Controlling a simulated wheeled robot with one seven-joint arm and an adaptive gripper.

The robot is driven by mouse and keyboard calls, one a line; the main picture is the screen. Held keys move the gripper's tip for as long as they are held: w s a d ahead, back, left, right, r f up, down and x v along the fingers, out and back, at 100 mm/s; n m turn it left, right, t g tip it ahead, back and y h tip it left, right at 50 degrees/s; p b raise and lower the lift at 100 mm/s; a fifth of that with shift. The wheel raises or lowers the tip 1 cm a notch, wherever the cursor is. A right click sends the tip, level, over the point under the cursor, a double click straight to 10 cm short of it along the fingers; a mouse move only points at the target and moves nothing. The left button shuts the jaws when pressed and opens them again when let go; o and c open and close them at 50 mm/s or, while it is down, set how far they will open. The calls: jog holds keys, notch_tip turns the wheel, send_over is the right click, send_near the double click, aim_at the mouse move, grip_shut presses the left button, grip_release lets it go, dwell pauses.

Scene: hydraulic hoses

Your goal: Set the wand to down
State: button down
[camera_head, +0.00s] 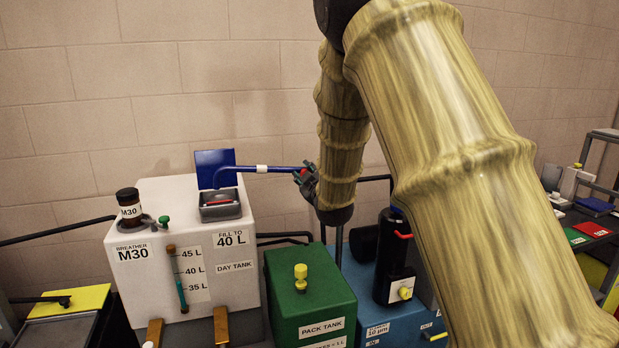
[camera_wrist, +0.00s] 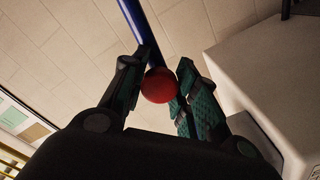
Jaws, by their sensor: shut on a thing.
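The wand (camera_head: 262,168) is a blue tube with a white band. It runs roughly level above the day tank (camera_head: 180,204), and its left end bends down toward the grey filler box on top. In the wrist view the blue tube (camera_wrist: 133,18) leads up and away from a red ball (camera_wrist: 158,86). My gripper (camera_head: 303,176) is at the wand's right end. In the wrist view my gripper (camera_wrist: 164,65) has a finger on each side of the wand at the red ball. It is shut on the wand. The wand's lower left tip is hidden.
A blue lid (camera_head: 214,166) stands open behind the filler box (camera_head: 220,206). A dark breather (camera_head: 129,203) stands at the tank's left. The green pack tank (camera_head: 309,295) and a black filter unit (camera_head: 397,270) stand below and right. A block wall is behind.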

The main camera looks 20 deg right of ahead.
jog(key=shift+f+n+b, duration=0.7)
jog(key=shift+f+b, duration=0.05)
jog(key=shift+f, duration=0.15)
jog(key=shift+s+a+f, duration=0.1)
jog(key=shift+s+f, duration=0.05)
jog(key=shift+f, duration=0.15)
jog(key=c, duration=1.4)
grip_release()
jog(key=o, duration=0.3)
jog(key=shift+f, duration=0.1)
jog(key=shift+o, duration=0.2)
jog(key=shift+w, duration=0.2)
jog(key=shift+r, duration=0.3)
jog(key=s, duration=1.2)
jog(key=shift+a, duration=0.35)
